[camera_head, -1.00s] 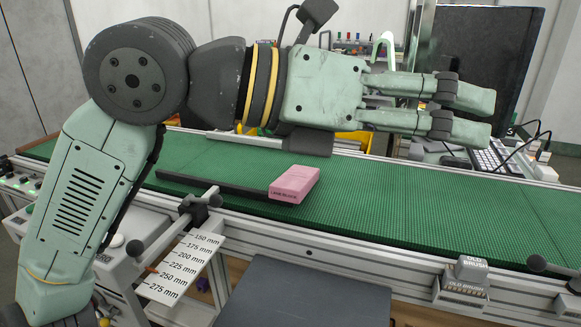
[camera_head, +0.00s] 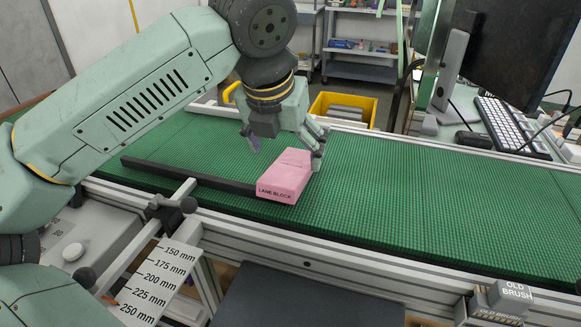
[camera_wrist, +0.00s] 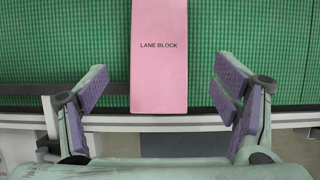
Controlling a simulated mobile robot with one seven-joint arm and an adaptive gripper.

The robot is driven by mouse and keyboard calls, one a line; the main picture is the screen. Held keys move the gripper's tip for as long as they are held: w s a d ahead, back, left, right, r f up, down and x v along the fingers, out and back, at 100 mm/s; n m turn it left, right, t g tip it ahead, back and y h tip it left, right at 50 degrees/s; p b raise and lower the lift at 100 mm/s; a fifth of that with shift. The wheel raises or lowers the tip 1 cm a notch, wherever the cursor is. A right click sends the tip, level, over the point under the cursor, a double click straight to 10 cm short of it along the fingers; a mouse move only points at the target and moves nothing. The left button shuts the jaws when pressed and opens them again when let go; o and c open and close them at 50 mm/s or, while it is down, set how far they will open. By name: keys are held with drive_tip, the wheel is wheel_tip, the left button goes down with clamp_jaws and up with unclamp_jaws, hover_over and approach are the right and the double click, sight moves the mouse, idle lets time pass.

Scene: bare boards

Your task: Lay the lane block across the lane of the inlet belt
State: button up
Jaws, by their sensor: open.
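The pink lane block (camera_head: 285,178), marked LANE BLOCK, lies flat on the green inlet belt (camera_head: 420,200), near its front edge. A black guide bar (camera_head: 185,174) runs along the belt up to the block's left side; whether they touch is unclear. My gripper (camera_head: 286,147) is open and points down above the block. In the wrist view the block (camera_wrist: 159,65) lies between the two purple-padded fingers (camera_wrist: 162,88), with a gap on each side. The fingers' height over the belt is hard to tell.
A clamp with a dark knob (camera_head: 188,205) and a millimetre scale (camera_head: 160,285) stand at the belt's front rail. An old brush (camera_head: 512,293) sits at the front right. A yellow bin (camera_head: 343,107), monitor and keyboard (camera_head: 510,125) are behind. The belt's right side is clear.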

sight(290, 166)
drive_tip(key=p+x, duration=0.1)
drive_tip(key=x, duration=0.5)
drive_tip(key=shift+w+f+p, duration=0.15)
drive_tip(key=shift+w+p, duration=0.1)
drive_tip(key=shift+p, duration=0.1)
drive_tip(key=shift+c, duration=0.2)
drive_tip(key=c, duration=1.4)
drive_tip(key=shift+o, duration=0.2)
